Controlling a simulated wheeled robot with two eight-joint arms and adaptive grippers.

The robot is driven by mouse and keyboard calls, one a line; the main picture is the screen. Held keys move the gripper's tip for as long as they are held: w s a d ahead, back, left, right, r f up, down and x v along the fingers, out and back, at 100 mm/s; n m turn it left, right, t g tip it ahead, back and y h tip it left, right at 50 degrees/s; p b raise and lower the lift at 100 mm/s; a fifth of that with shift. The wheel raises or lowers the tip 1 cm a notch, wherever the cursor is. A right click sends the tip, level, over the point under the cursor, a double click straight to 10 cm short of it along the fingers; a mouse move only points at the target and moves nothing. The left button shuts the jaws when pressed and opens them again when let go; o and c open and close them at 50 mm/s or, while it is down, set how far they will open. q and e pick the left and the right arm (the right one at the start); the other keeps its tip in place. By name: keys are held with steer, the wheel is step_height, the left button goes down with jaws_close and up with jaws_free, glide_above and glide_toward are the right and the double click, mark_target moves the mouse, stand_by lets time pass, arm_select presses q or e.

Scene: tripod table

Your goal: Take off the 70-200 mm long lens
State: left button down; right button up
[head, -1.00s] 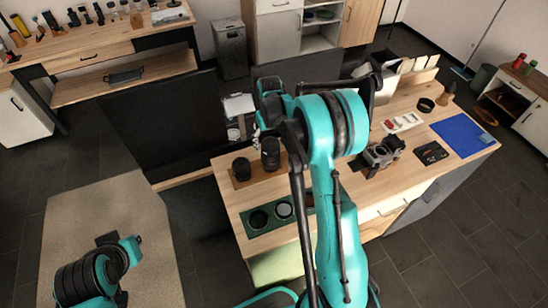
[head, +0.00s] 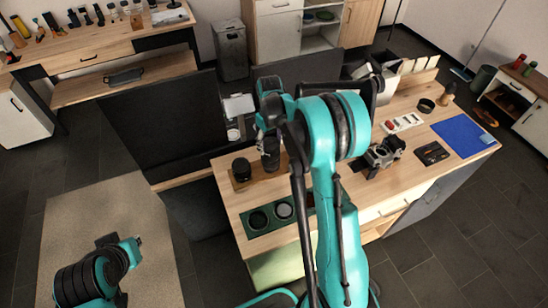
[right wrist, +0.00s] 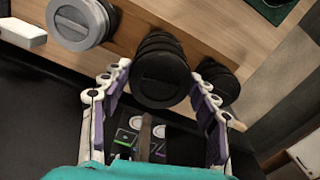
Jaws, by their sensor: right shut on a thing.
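A tall black lens (head: 271,155), by its height the long lens, stands upright at the wooden block (head: 263,184). In the right wrist view the lens (right wrist: 160,78) sits between the two fingers of my right gripper (right wrist: 160,72), which is shut on it. In the head view my right gripper (head: 268,128) is over the top of this lens and partly hides it. The camera body (head: 383,153) lies on the table to the right with no long lens seen on it. My left gripper (head: 133,248) is at the lower left, far from the lenses; its fingers are unclear.
A shorter black lens (head: 241,170) stands close beside the held one. A pale-topped cylinder (right wrist: 75,22) stands on its other side in the wrist view. A green mat (head: 262,217) with round pieces lies nearer me. A blue mat (head: 462,134) lies far right.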

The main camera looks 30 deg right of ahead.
steer(key=shift+f+n+b, duration=0.1)
steer(key=shift+n+b, duration=0.2)
steer(key=shift+n, duration=2.3)
steer(key=shift+r, duration=0.25)
steer(key=shift+r, duration=0.55)
